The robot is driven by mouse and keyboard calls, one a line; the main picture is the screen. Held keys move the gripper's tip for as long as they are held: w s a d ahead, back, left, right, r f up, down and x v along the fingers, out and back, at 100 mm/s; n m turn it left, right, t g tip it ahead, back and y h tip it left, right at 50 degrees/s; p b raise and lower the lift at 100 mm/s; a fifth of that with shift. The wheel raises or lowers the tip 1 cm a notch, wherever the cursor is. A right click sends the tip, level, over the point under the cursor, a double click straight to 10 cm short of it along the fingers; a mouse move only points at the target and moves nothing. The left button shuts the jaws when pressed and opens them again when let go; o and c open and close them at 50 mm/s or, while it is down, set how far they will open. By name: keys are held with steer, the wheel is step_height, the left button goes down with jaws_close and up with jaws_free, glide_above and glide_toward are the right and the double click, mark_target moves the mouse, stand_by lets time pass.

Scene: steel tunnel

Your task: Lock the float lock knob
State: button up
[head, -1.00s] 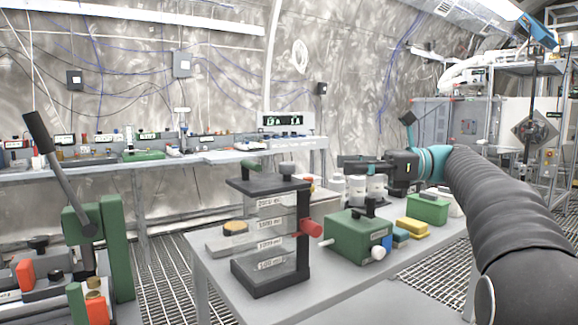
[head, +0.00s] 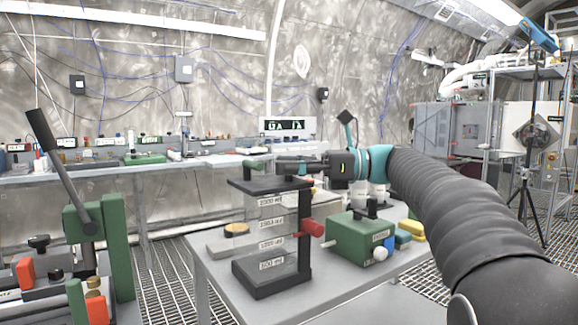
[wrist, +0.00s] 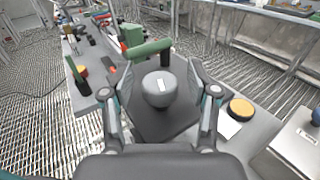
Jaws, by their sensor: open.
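The float tank is a clear box with volume labels, a black base and a black top plate (head: 262,186). It stands on the grey table. In the wrist view, a round dark grey knob (wrist: 158,90) with a white mark sits over the black plate (wrist: 180,118); I take it for the float lock knob. My gripper (head: 284,163) is just above the tank top and hides the knob in the head view. In the wrist view my open gripper (wrist: 154,78) has one finger on each side of the knob, with gaps. A red knob (head: 312,228) sticks out of the tank's side.
A green box (head: 358,238) with a white knob stands right of the tank, beside blue and yellow blocks (head: 411,231). A green press with a long lever (head: 60,165) stands at left. A green cylinder (wrist: 148,50) shows just beyond the knob in the wrist view.

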jaws_close()
